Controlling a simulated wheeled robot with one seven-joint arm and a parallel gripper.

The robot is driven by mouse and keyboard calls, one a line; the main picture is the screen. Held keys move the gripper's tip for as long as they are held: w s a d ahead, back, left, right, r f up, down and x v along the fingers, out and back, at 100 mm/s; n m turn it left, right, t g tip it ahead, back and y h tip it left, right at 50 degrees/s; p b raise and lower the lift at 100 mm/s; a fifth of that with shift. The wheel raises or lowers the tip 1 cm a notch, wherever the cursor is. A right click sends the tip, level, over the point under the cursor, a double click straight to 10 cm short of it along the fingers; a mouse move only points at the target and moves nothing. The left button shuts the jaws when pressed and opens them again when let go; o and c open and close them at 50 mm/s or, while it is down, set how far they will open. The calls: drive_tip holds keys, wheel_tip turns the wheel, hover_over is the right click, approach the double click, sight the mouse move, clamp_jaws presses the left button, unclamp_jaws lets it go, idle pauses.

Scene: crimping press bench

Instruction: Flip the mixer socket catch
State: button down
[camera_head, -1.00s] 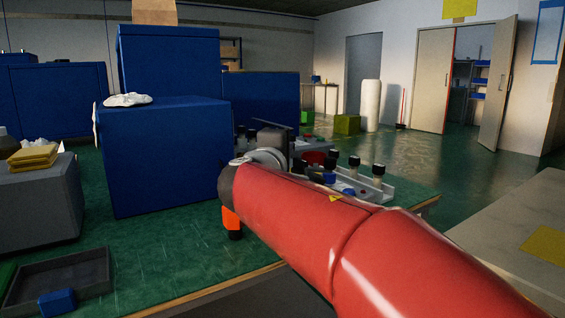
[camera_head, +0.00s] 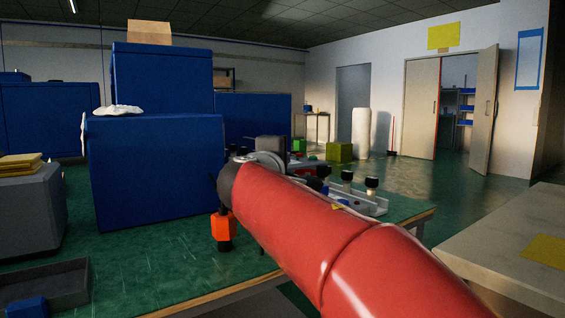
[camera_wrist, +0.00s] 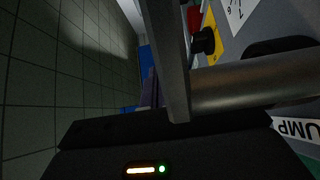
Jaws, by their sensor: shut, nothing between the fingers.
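In the wrist view my gripper (camera_wrist: 166,50) shows as a long grey bar rising from its dark housing; it is shut and empty. A metal cylinder (camera_wrist: 245,90) lies close to its right; I cannot tell whether they touch. A grey panel (camera_wrist: 270,40) behind the cylinder carries a black knob (camera_wrist: 205,41) on a yellow label, and a white label partly reads "UMP". I cannot make out the mixer socket catch in either view. In the head view my red arm hides my gripper and part of the bench equipment (camera_head: 272,148).
Blue cabinets (camera_head: 155,170) stand left of my arm on the green bench top (camera_head: 140,265). A grey rail with black-capped fittings (camera_head: 372,204) lies beyond the arm. A dark tray (camera_head: 70,285) is at lower left. A pale table (camera_head: 510,235) stands at right, with open floor beyond.

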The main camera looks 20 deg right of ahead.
idle(0.3)
drive_tip(key=v, duration=0.8)
